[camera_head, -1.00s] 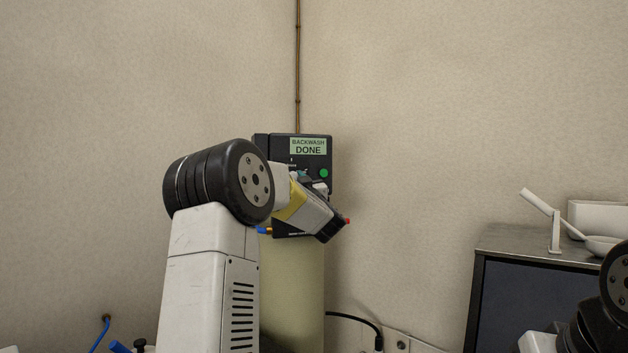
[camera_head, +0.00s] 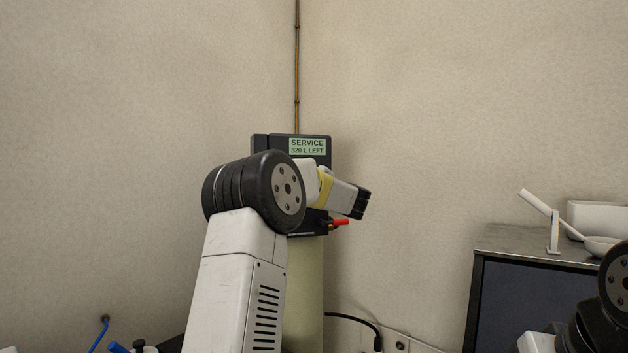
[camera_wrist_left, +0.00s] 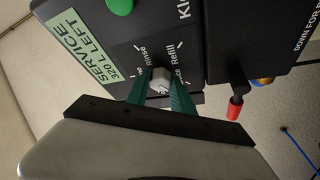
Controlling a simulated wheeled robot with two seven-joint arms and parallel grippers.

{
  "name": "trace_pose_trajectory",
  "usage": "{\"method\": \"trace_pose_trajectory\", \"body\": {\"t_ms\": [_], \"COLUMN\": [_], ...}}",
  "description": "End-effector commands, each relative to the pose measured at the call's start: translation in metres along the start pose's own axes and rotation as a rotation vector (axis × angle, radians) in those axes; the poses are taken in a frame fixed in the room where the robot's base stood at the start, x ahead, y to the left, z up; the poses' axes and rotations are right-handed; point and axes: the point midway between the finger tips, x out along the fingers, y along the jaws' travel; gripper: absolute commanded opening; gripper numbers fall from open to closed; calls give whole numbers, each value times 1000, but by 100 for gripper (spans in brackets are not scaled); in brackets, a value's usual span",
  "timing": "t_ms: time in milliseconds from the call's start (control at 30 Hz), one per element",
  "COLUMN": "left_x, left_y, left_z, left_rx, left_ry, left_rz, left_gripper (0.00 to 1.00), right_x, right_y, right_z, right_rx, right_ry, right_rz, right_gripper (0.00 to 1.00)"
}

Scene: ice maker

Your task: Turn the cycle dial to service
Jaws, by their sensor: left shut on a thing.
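The black control head (camera_head: 272,142) sits on top of a pale tank in the room corner. Its green display (camera_head: 307,147) reads "SERVICE 320 L LEFT". In the left wrist view, the light grey cycle dial (camera_wrist_left: 159,79) sits among printed labels, with "Rinse" and "Refill" legible and others partly covered. My left gripper (camera_wrist_left: 160,93) has its green fingers shut on the dial, one on either side. In the head view my left arm covers the dial and most of the panel. My right gripper is out of view; only part of that arm shows at lower right.
A red-handled lever (camera_wrist_left: 235,107) sticks out below the head, near my left gripper. A green button (camera_wrist_left: 120,5) is on the panel. The pale tank (camera_head: 306,290) stands below. A dark-fronted cabinet (camera_head: 530,300) with a white scoop (camera_head: 537,203) stands at right.

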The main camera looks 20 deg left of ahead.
Motion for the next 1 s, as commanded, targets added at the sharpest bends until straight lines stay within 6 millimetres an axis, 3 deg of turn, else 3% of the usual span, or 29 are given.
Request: {"method": "trace_pose_trajectory", "body": {"t_ms": [400, 933, 967, 1000], "left_x": [0, 0, 0, 0], "left_y": [1, 0, 0, 0], "left_z": [0, 0, 0, 0], "left_rx": [-169, -190, -190, -190], "left_ry": [0, 0, 0, 0], "left_rz": [-71, -81, -81, -81], "left_gripper": [0, 0, 30, 38], "right_x": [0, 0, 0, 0], "right_y": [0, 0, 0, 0], "right_z": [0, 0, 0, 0], "right_rx": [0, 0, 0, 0], "right_ry": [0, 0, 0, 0], "right_rz": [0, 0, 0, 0], "right_gripper": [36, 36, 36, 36]}}
